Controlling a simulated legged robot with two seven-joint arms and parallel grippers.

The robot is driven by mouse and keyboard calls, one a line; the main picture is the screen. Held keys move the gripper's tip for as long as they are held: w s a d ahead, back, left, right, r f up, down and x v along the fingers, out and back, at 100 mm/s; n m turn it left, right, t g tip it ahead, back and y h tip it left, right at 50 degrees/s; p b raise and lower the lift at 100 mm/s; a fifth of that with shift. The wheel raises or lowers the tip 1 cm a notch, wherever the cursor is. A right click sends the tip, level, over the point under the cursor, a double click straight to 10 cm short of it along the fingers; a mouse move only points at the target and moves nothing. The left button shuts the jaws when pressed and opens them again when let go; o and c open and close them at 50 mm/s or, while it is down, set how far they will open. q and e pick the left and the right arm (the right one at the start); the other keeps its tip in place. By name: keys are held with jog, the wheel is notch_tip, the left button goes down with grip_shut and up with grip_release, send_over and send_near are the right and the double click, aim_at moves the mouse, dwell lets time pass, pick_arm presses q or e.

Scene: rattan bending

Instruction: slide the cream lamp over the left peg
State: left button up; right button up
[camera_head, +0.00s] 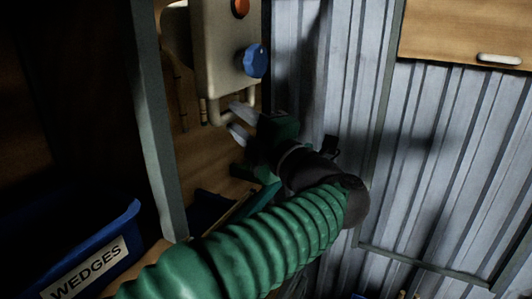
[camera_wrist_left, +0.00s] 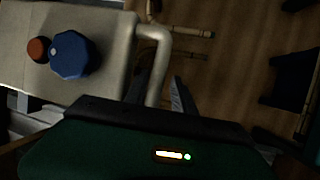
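A cream housing (camera_head: 213,45) with a red knob (camera_head: 240,8), a blue knob (camera_head: 254,61) and bent cream tubes is at the upper middle of the head view. It also fills the upper left of the left wrist view (camera_wrist_left: 105,30). It is the only large cream thing; I cannot tell whether it is the lamp. My left gripper (camera_head: 240,122) is just below it, fingers apart. In the wrist view a cream tube (camera_wrist_left: 157,62) runs down between the fingers; contact is unclear. Two thin rods (camera_wrist_left: 190,33), perhaps pegs, lie right of the tube. My right gripper is out of view.
A blue bin (camera_head: 90,250) labelled WEDGES stands at the lower left. A corrugated metal wall (camera_head: 440,150) closes off the right, with a wooden panel and pale handle (camera_head: 499,59) above.

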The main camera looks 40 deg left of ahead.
pick_arm(q)
jog(key=b+v, duration=0.3)
jog(key=v, duration=0.8)
jog(key=shift+d, duration=0.25)
jog(key=shift+s+a+f, duration=0.1)
jog(key=shift+s+a, duration=0.05)
jog(key=shift+s, duration=0.05)
